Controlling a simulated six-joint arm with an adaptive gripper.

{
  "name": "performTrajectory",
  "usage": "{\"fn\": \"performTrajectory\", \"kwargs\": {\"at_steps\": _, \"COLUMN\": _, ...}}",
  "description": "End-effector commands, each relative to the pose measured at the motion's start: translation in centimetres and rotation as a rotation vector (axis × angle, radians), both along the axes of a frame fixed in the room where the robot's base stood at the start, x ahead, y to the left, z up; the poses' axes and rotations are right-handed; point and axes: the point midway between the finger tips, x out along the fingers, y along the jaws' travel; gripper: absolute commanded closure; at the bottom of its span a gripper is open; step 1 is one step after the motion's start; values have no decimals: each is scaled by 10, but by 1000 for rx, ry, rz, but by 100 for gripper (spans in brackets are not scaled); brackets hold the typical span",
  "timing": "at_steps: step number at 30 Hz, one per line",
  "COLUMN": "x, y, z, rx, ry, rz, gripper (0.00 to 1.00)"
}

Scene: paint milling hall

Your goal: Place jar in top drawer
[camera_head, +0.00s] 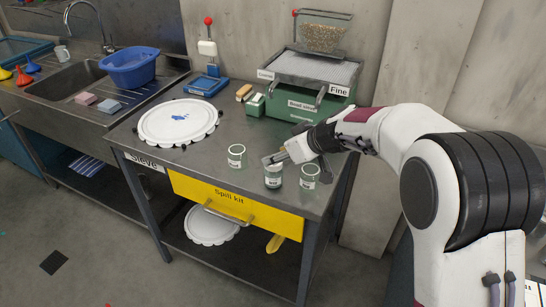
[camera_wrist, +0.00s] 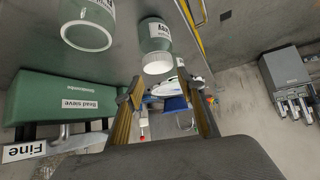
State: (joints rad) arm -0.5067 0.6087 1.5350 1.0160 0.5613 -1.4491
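Three green-and-white labelled jars stand upright on the steel table: a left jar (camera_head: 236,157), a middle jar (camera_head: 273,178) and a right jar (camera_head: 309,178). My gripper (camera_head: 271,159) is low over the table, just behind the middle jar's top in the head view. In the wrist view my gripper (camera_wrist: 165,92) has its fingers spread with nothing gripped between them. One jar (camera_wrist: 156,45) shows beyond the fingertips and another jar (camera_wrist: 88,22) is at the upper left. A yellow drawer (camera_head: 205,193) marked "Spill kit" sits under the tabletop, shut, with a bar handle (camera_head: 229,215).
A green bead sieve (camera_head: 288,104) stands at the back right of the table, and shows in the wrist view (camera_wrist: 62,98). A white round lid (camera_head: 178,121) lies on the left. A blue basin (camera_head: 130,67) is by the sink. The lower shelf holds another white lid (camera_head: 211,224).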

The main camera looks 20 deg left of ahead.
Motion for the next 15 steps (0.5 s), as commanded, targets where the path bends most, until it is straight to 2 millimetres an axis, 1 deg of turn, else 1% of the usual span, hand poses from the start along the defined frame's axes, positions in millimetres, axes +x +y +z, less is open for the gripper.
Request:
{"fn": "performTrajectory", "kwargs": {"at_steps": 1, "x": -1, "y": -4, "z": 5, "rx": 0, "ry": -2, "rz": -1, "gripper": 61}}
{"fn": "performTrajectory", "kwargs": {"at_steps": 6, "x": -5, "y": -13, "z": 13, "rx": 0, "ry": 0, "rz": 0, "gripper": 61}}
{"fn": "performTrajectory", "kwargs": {"at_steps": 15, "x": -7, "y": -16, "z": 17, "rx": 0, "ry": 0, "rz": 0, "gripper": 61}}
